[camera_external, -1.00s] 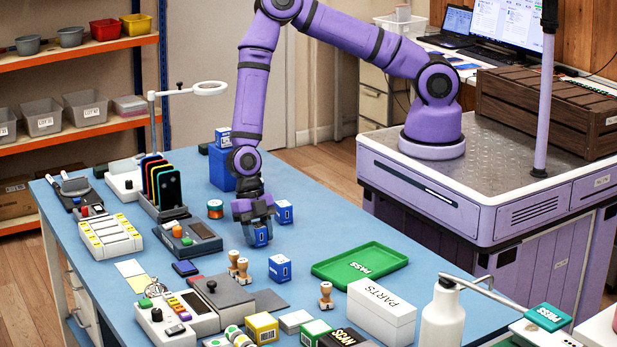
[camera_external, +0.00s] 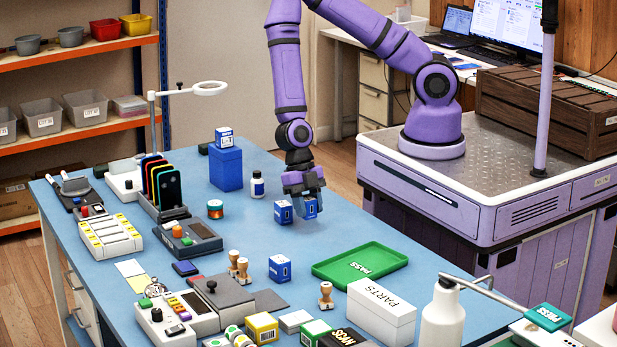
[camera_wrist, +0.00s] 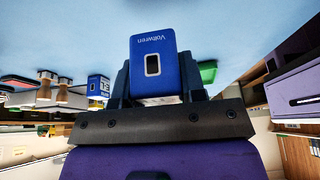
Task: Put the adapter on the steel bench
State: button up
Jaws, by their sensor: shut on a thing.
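My gripper (camera_external: 304,196) points down low over the blue-topped bench (camera_external: 350,228) and is shut on a blue block-shaped adapter (camera_external: 311,208). In the wrist view the adapter (camera_wrist: 153,82) sits between the fingers, with "Voltwren" and a dark oblong port on its face. A similar blue block (camera_external: 283,213) stands just left of the held one; I cannot tell whether they touch. Another blue block (camera_external: 280,269) stands nearer the camera. I cannot tell whether the held adapter touches the bench top, nor which surface is the steel bench.
A small bottle (camera_external: 257,185) and a tall blue block (camera_external: 226,170) stand behind left. A green tray (camera_external: 340,275), white PARTS box (camera_external: 380,316) and wooden stamps (camera_external: 326,296) are nearer the camera. Bench top right of my gripper is clear.

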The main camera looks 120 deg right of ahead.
jog(key=shift+s+a+r, duration=0.1)
jog(key=shift+s, duration=1.15)
jog(key=shift+w+m, duration=0.45)
jog(key=shift+m, duration=0.05)
jog(key=w+m+t, duration=0.1)
jog(key=w+m, duration=0.1)
jog(key=m, duration=0.1)
jog(key=w+m+t+h, duration=0.1)
jog(key=w+m, duration=0.1)
jog(key=m, duration=0.1)
jog(key=w+r+m+t, duration=0.1)
jog(key=w+m, duration=0.1)
jog(key=w, duration=0.1)
jog(key=shift+w+m+t, duration=0.1)
jog(key=shift+m+t, duration=0.2)
jog(key=shift+m, duration=0.1)
jog(key=w+d+r+m+t+h, duration=0.1)
jog(key=w+r+m+h, duration=0.1)
jog(key=w+m, duration=0.4)
jog(key=shift+r+m+h, duration=0.2)
jog(key=shift+m+h, duration=0.5)
jog(key=shift+m, duration=0.4)
jog(key=shift+d, duration=0.1)
jog(key=shift+r, duration=0.1)
